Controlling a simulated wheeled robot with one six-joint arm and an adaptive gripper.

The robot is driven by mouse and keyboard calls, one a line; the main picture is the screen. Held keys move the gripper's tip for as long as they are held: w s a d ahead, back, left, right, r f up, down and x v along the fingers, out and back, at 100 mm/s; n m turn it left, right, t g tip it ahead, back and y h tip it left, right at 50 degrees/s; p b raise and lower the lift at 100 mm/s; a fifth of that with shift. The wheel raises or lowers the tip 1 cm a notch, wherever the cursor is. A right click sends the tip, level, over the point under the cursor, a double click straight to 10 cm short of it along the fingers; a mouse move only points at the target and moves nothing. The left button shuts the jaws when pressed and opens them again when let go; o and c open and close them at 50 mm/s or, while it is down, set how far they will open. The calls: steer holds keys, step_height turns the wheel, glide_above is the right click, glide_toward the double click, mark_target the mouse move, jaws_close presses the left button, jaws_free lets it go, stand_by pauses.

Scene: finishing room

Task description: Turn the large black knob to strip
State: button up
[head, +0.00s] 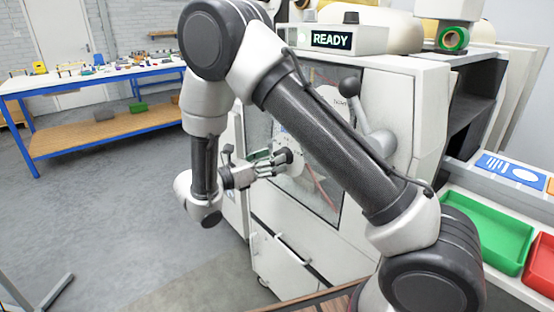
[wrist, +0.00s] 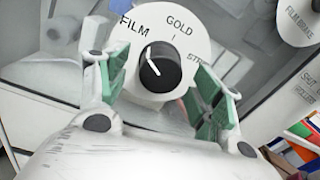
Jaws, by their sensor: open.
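The large black knob (wrist: 160,67) sits on a white dial (wrist: 195,40) in the wrist view. The dial reads FILM, GOLD and a partly covered word starting with ST. The knob's white pointer line tilts up and left, towards FILM. My gripper (wrist: 157,74) is open, its green-padded fingers spread left and right of the knob, with a visible gap on each side. The right finger covers part of the ST word. In the head view my gripper (head: 272,166) is at the machine's front, beside the black knob (head: 284,156).
The white machine (head: 405,85) carries a READY display (head: 332,39) and a ball-ended lever (head: 350,87) above right of the knob. A green tray (head: 485,235) and a red tray (head: 540,262) lie at the right.

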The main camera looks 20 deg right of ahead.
steer(key=shift+x, duration=1.1)
steer(key=c, duration=1)
steer(key=shift+m, duration=0.4)
steer(key=m, duration=0.4)
steer(key=shift+m, duration=0.4)
steer(key=m, duration=0.6)
steer(key=shift+s, duration=0.1)
steer(key=m, duration=0.6)
steer(key=shift+y, duration=0.3)
steer(key=m, duration=0.5)
steer(key=shift+m+t, duration=0.3)
steer(key=shift+t, duration=0.1)
steer(key=shift+f, duration=0.1)
